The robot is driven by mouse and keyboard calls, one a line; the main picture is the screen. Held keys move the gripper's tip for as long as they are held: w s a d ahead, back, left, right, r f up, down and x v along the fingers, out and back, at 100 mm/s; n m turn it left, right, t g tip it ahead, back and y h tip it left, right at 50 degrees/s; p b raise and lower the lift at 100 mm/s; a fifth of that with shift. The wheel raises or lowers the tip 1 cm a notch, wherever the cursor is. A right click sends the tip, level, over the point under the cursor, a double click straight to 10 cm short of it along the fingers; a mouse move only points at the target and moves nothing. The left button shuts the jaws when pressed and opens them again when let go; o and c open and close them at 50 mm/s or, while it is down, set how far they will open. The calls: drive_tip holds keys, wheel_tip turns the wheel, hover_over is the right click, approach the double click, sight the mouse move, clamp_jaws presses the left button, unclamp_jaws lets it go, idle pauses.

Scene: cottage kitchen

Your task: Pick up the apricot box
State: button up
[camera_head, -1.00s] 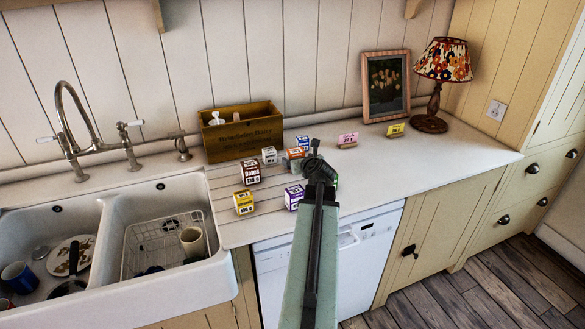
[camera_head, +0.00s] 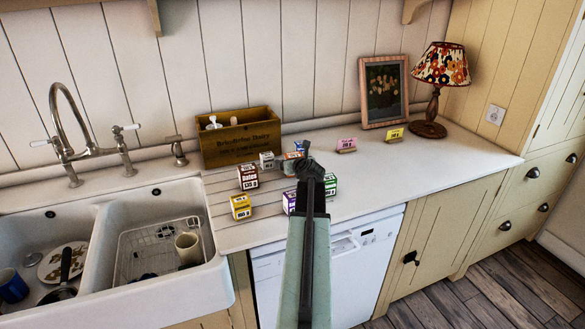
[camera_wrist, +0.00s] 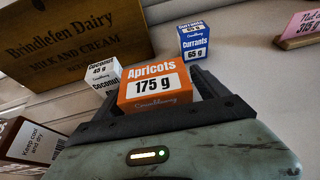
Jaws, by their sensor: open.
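The apricot box is orange with a white label reading "Apricots 175 g". In the wrist view the apricot box (camera_wrist: 157,89) stands upright between the fingers of my gripper (camera_wrist: 165,78), which is open. The fingers reach along both sides of it; whether they touch it I cannot tell. In the head view my gripper (camera_head: 306,162) is over the counter, and the apricot box (camera_head: 290,166) is partly hidden behind it.
A blue currants box (camera_wrist: 194,40) stands behind, and a white coconut box (camera_wrist: 103,75) stands close at the left. Dates (camera_head: 248,177), yellow (camera_head: 240,206), purple (camera_head: 289,203) and green (camera_head: 330,184) boxes surround the arm. A wooden crate (camera_head: 240,140) stands behind.

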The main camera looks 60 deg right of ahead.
drive_tip(key=c, duration=1.6)
wheel_tip(320, 180, up, 10)
drive_tip(key=p, duration=1)
drive_tip(key=shift+r, duration=0.1)
